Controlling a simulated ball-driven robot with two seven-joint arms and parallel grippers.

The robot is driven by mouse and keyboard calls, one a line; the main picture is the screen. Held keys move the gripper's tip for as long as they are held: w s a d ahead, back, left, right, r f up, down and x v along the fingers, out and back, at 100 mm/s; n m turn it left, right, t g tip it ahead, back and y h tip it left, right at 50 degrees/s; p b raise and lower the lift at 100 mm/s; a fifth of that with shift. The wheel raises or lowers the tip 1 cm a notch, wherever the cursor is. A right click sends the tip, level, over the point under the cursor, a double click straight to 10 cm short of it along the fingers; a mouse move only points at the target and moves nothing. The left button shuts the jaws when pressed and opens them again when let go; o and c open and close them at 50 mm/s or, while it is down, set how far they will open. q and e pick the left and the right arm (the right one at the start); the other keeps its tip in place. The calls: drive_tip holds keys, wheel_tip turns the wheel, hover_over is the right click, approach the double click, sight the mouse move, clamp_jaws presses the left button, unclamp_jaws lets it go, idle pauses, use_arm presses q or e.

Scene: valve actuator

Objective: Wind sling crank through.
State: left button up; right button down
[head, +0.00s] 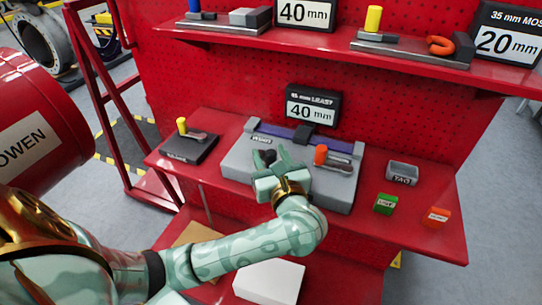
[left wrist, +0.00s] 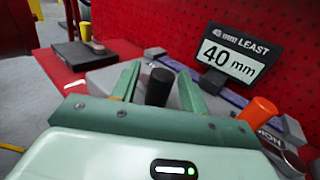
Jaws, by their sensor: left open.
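A grey block (head: 334,188) sits on the red bench with a purple rail (head: 335,144) along its back. A crank's black handle (head: 266,157) stands up on its left part, beside a small label that is hard to read. My left gripper (head: 268,163) is open over the block. In the left wrist view the black handle (left wrist: 160,87) stands between the two green fingers, with a gap visible; contact is hidden. An orange-handled crank (head: 320,155) is on the block's right part. I cannot tell from the labels which crank is the sling one. My right gripper is not in view.
A sign reading 40 mm (head: 312,107) stands behind the block. A dark plate with a yellow-handled crank (head: 182,127) is left. A grey tray (head: 402,173), a green box (head: 385,204) and an orange box (head: 436,217) are right. A red shelf (head: 320,50) hangs above.

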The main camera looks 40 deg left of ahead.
use_arm(q)
clamp_jaws()
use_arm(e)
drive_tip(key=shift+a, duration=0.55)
use_arm(q)
drive_tip(key=shift+s, duration=0.1)
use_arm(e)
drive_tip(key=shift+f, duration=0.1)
